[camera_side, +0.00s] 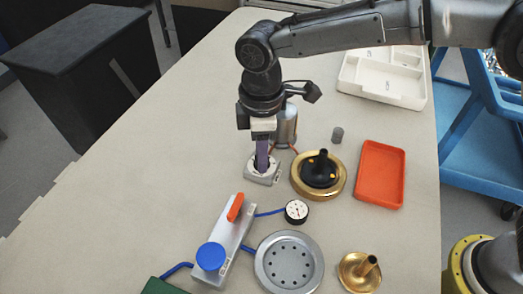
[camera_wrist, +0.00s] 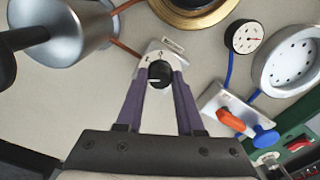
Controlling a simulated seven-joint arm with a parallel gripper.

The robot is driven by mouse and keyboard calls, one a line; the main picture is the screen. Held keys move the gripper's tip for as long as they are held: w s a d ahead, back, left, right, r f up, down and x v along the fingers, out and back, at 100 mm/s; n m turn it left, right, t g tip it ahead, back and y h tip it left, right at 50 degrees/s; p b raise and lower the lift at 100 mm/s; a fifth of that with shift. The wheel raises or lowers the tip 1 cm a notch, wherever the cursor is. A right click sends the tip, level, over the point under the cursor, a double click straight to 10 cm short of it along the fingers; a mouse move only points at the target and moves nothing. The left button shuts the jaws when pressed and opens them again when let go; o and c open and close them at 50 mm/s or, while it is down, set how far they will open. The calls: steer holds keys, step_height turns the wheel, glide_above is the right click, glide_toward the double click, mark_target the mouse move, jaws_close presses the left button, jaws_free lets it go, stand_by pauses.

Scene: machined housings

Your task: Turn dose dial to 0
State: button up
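The dose dial (camera_wrist: 158,74) is a black round knob with a white pointer line, on a small light-coloured block (camera_side: 262,178). In the wrist view the pointer line lies roughly level across the picture; the scale marks are too small to read. My gripper (camera_wrist: 162,78) points down at the dial, with one purple finger on each side of the knob. The fingertips look very close to the knob's sides; I cannot tell whether they press on it. In the side view my gripper (camera_side: 262,165) reaches down to the block and hides most of the dial.
A metal cylinder (camera_side: 286,125) stands close behind the block. A brass flange with a black knob (camera_side: 320,170) is close on the right. A gauge (camera_side: 297,211), a valve block with blue and orange handles (camera_side: 225,240) and a perforated disc (camera_side: 289,262) lie nearer the front. The table's left is clear.

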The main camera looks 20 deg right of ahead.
jaws_close()
steer(key=shift+m, duration=0.3)
steer(key=m, duration=0.3)
steer(key=shift+m, duration=0.4)
steer(key=m, duration=0.3)
steer(key=shift+r+m, duration=0.1)
steer(key=shift+m, duration=0.2)
steer(key=m, duration=0.5)
steer(key=shift+m, duration=2.5)
